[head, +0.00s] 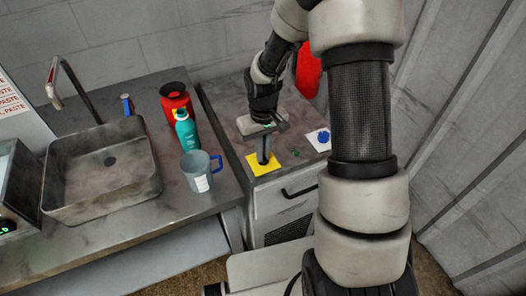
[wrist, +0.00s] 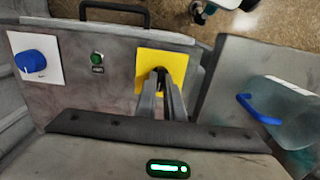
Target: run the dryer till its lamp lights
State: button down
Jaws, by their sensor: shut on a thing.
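A grey unit (head: 230,95) with controls on its top, apparently the dryer, stands right of the sink counter. A yellow plate (head: 270,165) lies near its front edge and also shows in the wrist view (wrist: 147,60). My gripper (head: 264,160) points down over this plate; in the wrist view its fingers (wrist: 161,80) are shut on a small dark control (wrist: 160,71), which they mostly hide. A small green round part (wrist: 97,58) with a label sits beside the plate; I cannot tell whether it is a lamp or lit. A blue knob (wrist: 33,64) sits on a white plate.
On the counter left of the unit stand a mug with a blue handle (head: 197,175), a teal bottle (head: 187,132) and a red container (head: 176,100). A sink (head: 60,160) lies further left. The unit's front has a dark handle (head: 300,192). A wall rises at right.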

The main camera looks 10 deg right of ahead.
jog(key=n, duration=0.5)
jog(key=shift+r+n+p, duration=0.1)
jog(key=shift+n+p, duration=0.3)
jog(key=shift+w, duration=0.1)
dwell(0.3)
jog(key=c, duration=1.9)
grip_release()
jog(key=shift+o, duration=0.2)
notch_tip(320, 180, up, 17)
jog(key=p, duration=0.1)
jog(key=shift+r, duration=0.15)
